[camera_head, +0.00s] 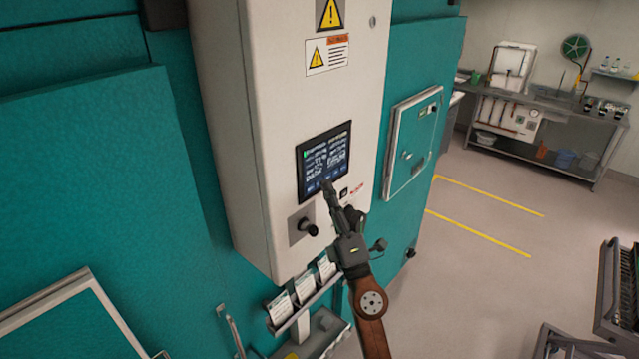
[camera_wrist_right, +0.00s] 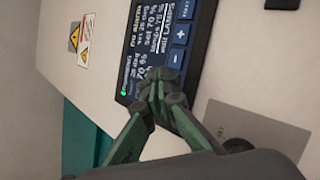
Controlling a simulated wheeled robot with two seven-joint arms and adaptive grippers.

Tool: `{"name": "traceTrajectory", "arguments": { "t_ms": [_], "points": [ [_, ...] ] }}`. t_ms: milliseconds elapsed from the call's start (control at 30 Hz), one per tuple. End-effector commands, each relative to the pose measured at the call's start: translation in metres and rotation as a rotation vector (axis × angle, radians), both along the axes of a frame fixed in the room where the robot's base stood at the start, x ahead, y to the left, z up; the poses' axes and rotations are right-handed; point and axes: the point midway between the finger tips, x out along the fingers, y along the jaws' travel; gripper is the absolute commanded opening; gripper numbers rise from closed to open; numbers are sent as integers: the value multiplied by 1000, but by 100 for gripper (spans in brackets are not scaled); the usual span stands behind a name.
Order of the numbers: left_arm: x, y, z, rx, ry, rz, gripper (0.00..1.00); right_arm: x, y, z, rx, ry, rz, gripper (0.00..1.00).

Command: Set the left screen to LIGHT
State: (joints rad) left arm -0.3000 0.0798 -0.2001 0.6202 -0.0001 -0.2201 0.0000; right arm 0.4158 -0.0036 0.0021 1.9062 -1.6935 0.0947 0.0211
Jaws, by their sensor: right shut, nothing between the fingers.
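One dark touch screen (camera_head: 325,158) is set in the front of a white control box. I see no second screen, so I cannot tell from these views whether it is the left one. It is lit, with lines of white text and a row of blue buttons along its lower edge. In the right wrist view the screen (camera_wrist_right: 150,50) shows plus and minus buttons and readings in deg and %; the small text is hard to read. My right gripper (camera_head: 327,186) is shut and empty, its fingertips (camera_wrist_right: 160,80) over the screen's lower edge. I cannot tell whether they touch it. My left gripper is out of view.
A black knob (camera_head: 309,229) sits on a plate below the screen. Tags (camera_head: 303,287) stand in a rack under the white box (camera_head: 265,130). Teal chamber walls (camera_head: 100,180) flank it.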

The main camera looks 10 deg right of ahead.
Motion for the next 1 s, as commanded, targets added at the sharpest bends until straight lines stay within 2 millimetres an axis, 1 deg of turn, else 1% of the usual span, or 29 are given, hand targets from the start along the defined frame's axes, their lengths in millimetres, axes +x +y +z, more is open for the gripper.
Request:
{"name": "traceTrajectory", "arguments": {
  "t_ms": [533,1000],
  "points": [
    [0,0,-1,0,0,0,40,2,2,0,0,1,1,0],
    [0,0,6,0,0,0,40,-10,-7,0,0,0,1,0]
  ]
}}
